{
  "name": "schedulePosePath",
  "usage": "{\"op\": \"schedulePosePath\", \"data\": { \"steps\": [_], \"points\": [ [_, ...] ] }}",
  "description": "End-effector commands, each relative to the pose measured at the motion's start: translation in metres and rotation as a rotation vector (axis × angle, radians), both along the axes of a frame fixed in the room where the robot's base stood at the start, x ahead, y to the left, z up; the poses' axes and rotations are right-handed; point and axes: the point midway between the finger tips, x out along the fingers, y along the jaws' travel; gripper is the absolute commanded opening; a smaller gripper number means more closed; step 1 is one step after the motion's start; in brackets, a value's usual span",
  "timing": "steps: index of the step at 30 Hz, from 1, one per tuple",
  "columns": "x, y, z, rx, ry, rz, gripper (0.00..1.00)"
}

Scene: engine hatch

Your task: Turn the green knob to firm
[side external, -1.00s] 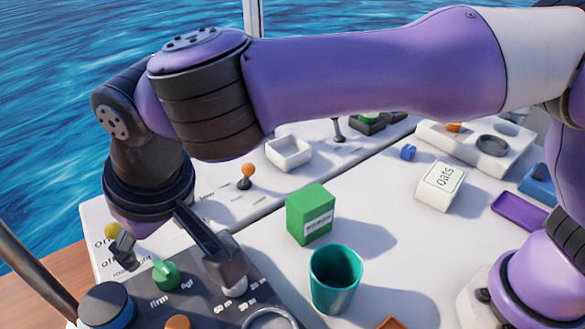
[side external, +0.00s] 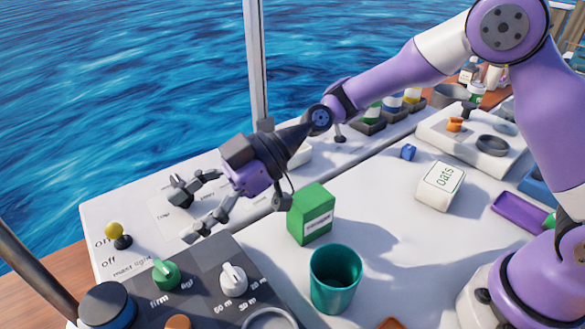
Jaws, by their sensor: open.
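The green knob (side external: 166,274) sits on the dark control panel (side external: 212,262) at the lower left. Its label reads "firm" below it and what looks like "light" to its right. Its pointer stands up and slightly left in the picture; I cannot tell its exact setting. My gripper (side external: 185,213) is open and empty, its fingers spread and pointing left. It is above and behind the knob in the picture, over the white surface beyond the panel, and apart from the knob.
A yellow-tipped lever (side external: 115,233) stands left. A green box (side external: 311,213) and a teal cup (side external: 335,278) stand right of the panel. An oats box (side external: 440,186) stands farther right.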

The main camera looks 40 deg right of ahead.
Motion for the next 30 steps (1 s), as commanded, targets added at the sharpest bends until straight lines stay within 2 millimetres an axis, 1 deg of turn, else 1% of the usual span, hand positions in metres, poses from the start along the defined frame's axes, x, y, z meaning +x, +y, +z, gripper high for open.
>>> {"op": "schedulePosePath", "data": {
  "steps": [1,7,10,12,15,20,26,29,30],
  "points": [
    [-0.002,0.001,-0.018,-0.013,0.015,0.002,0.71],
    [-0.002,0.002,-0.065,-0.015,0.014,0.005,0.71],
    [0.0,0.021,-0.079,-0.015,0.008,0.011,0.71],
    [0.002,0.036,-0.084,-0.015,0.007,0.011,0.71],
    [0.005,0.051,-0.09,-0.013,0.007,0.018,0.71],
    [0.008,0.048,-0.089,-0.015,0.005,0.132,0.71],
    [0.008,0.013,-0.073,-0.017,0.007,0.136,0.71],
    [0.008,-0.001,-0.058,-0.016,0.003,0.136,0.71],
    [0.007,0.001,-0.047,-0.015,0.0,0.139,0.71]
  ]
}}
